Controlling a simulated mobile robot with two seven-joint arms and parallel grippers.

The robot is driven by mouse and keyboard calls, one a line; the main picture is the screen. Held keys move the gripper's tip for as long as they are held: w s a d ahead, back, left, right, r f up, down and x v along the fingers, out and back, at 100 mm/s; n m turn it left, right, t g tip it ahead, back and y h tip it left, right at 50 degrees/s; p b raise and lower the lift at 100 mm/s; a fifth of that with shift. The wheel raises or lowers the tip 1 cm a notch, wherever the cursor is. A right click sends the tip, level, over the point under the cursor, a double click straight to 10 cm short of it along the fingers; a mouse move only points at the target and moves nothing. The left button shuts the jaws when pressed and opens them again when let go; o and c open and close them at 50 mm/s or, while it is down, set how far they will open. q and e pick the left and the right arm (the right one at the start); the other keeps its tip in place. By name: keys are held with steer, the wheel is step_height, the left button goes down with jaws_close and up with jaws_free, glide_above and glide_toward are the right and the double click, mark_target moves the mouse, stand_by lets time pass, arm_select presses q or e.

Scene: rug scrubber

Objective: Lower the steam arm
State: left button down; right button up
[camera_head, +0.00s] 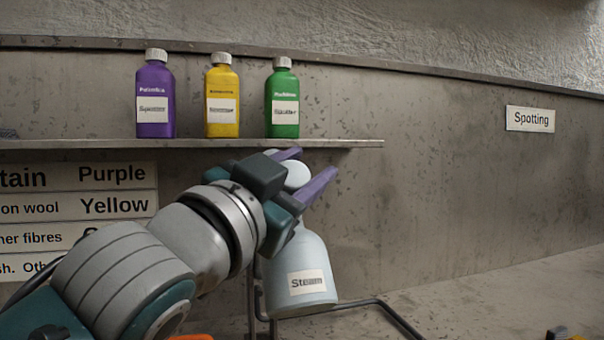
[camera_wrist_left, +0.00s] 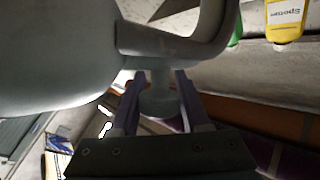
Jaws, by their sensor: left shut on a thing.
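The steam arm shows as a pale blue-grey bottle-shaped head with a "Steam" label (camera_head: 312,255) at lower centre of the head view, tilted slightly. Its pale round knob (camera_head: 298,176) sits at the top. My left gripper (camera_head: 311,165), with purple fingers, is at the knob and shut on it. In the left wrist view the fingers of my left gripper (camera_wrist_left: 158,85) stand on either side of a pale stem (camera_wrist_left: 160,78). The pale body of the steam head (camera_wrist_left: 60,55) fills the upper left there. My right gripper is not in view.
A wall shelf (camera_head: 330,144) above holds a purple bottle (camera_head: 155,85), a yellow bottle (camera_head: 222,88) and a green bottle (camera_head: 282,90). Dark bent tubing (camera_head: 375,302) runs below the steam head. A stain chart (camera_head: 95,207) hangs at left. A "Spotting" sign (camera_head: 530,119) hangs right.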

mark_target(318, 243)
arm_select(q)
steer(key=s+f+b, duration=0.1)
steer(key=f, duration=0.1)
steer(key=s+d+f, duration=0.1)
steer(key=s+f, duration=0.1)
steer(key=s+f+b, duration=0.1)
steer(key=f, duration=0.1)
steer(key=shift+s+d+f+b, duration=0.1)
steer(key=shift+s+d+b, duration=0.05)
steer(key=shift+d+b, duration=0.15)
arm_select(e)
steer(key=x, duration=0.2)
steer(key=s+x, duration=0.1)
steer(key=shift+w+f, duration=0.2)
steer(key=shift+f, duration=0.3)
arm_select(q)
steer(key=c, duration=0.7)
jaws_free()
steer(key=shift+s, duration=0.1)
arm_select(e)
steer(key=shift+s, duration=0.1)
arm_select(q)
steer(key=shift+o, duration=0.7)
steer(key=shift+f, duration=0.1)
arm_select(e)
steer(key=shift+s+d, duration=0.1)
arm_select(q)
steer(key=shift+o, duration=0.9)
steer(key=shift+a, duration=0.1)
